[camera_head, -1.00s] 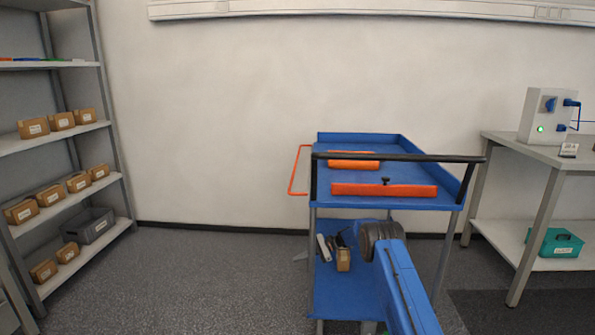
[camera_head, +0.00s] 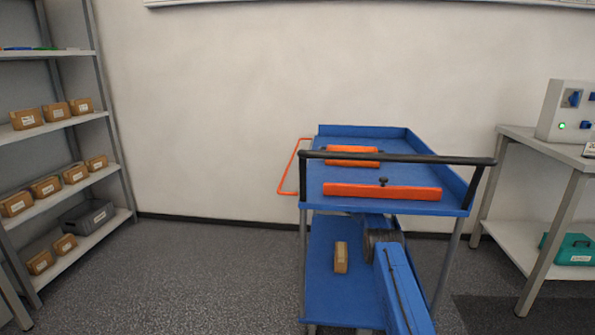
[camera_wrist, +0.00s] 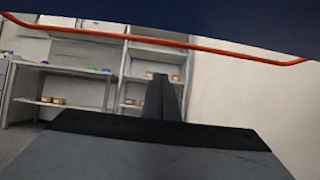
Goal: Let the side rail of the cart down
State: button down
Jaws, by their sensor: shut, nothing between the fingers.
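The blue cart (camera_head: 312,225) stands in front of me. In the wrist view the orange rail (camera_wrist: 200,46) runs across the top of the picture, under a dark blue surface. My gripper (camera_wrist: 163,80) is shut and empty, with its fingers below the rail in that picture and apart from it. In the head view my gripper is hidden; my arm reaches in low, under the top tray.
Two orange bars (camera_head: 380,192) lie on the top tray, and a black handle (camera_head: 400,158) crosses its near end. A cardboard box (camera_head: 341,258) sits on the lower shelf. Shelving (camera_head: 70,122) stands left, a table (camera_head: 560,150) right. The floor left of the cart is clear.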

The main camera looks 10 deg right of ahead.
jog(key=d+r+x, duration=0.1)
jog(key=r+x, duration=0.1)
jog(key=x, duration=1)
jog(key=shift+s+r, duration=0.2)
jog(key=shift+r, duration=0.15)
jog(key=shift+a, duration=0.1)
jog(key=shift+w+a+r, duration=0.1)
jog(key=shift+a+r, duration=0.2)
jog(key=shift+r, duration=0.2)
